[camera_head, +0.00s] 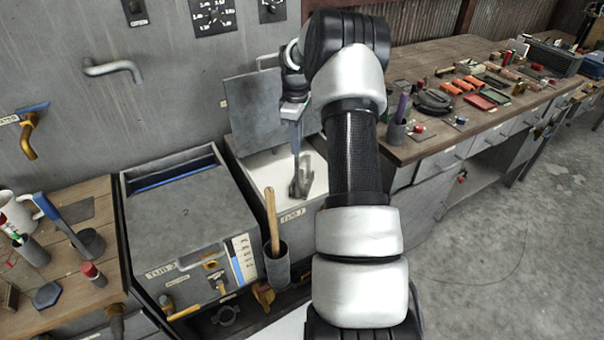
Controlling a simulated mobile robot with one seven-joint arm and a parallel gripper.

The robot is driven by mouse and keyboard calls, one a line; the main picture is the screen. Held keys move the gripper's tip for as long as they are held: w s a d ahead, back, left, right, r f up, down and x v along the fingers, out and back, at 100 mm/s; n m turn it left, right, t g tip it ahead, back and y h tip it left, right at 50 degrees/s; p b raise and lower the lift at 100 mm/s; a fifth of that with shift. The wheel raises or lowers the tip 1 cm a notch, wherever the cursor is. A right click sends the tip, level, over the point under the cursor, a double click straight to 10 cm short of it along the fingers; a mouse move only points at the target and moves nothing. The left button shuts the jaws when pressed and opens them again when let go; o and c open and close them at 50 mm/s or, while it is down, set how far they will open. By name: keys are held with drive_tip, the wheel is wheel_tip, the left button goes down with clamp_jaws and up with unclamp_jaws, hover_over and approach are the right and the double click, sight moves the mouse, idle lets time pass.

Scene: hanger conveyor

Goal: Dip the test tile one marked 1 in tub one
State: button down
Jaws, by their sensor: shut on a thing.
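My gripper (293,112) is shut on the upper end of a thin dark hanger or handle (296,142). A small grey tile (302,178) is at the lower end, inside the opening of tub one. I cannot read a number on the tile. Tub one (292,217), labelled TUB 1, stands open with its grey lid (257,112) raised at the back. A pale white surface shows inside it. The tile appears low over or at this surface; I cannot tell whether it touches. My arm covers the tub's right side.
A grey cup (277,266) with a wooden handle stands in front of tub one. Workbenches with tools stand at left (68,262) and right (425,150).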

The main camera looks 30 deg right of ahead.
drive_tip(key=shift+r, duration=0.1)
idle(0.3)
wheel_tip(320, 180, up, 8)
drive_tip(key=p, duration=0.5)
drive_tip(key=shift+r, duration=2.05)
drive_tip(key=shift+p, duration=0.3)
